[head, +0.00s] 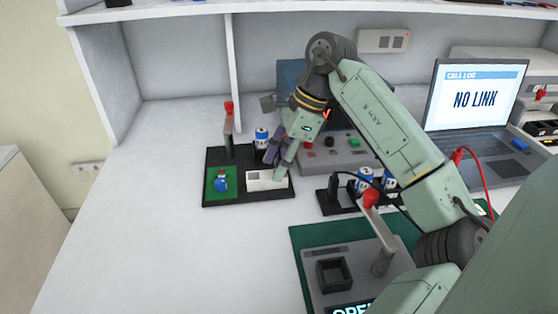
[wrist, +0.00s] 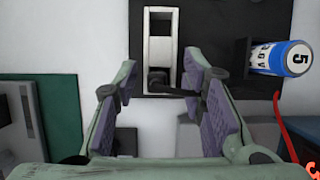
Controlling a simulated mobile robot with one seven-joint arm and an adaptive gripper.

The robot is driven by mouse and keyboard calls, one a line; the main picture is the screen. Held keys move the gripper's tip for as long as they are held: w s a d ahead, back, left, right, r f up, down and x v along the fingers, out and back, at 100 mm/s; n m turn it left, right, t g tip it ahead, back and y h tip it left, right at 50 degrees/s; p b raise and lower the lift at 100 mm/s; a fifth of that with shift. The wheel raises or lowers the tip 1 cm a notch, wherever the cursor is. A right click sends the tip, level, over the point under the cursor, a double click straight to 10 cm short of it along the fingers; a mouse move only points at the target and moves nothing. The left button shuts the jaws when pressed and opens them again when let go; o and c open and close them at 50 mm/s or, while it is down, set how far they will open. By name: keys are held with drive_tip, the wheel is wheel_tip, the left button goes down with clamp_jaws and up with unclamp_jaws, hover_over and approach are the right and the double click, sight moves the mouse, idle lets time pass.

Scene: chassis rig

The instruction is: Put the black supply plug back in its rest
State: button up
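A white holder (head: 267,185) with a long slot lies on a black board at the left. My gripper (head: 279,162) points down over its right end. In the wrist view my gripper (wrist: 163,72) is open, its purple pads wide apart. A dark piece (wrist: 157,80), which looks like the black plug, sits at the near end of the white holder (wrist: 161,14), between the fingertips and touching neither pad visibly. A thin dark strip runs right from it. I cannot tell whether an upright black piece (head: 333,187) by a black cable is the rest.
Blue-and-white cells stand behind the board (head: 262,138) and in a black rack (head: 365,178). A red-topped lever (head: 229,108) rises at the left. A fixture on a green mat (head: 300,240) lies in front right. The laptop (head: 475,95) shows NO LINK. Front-left table is clear.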

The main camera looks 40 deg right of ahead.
drive_tip(key=v, duration=1.2)
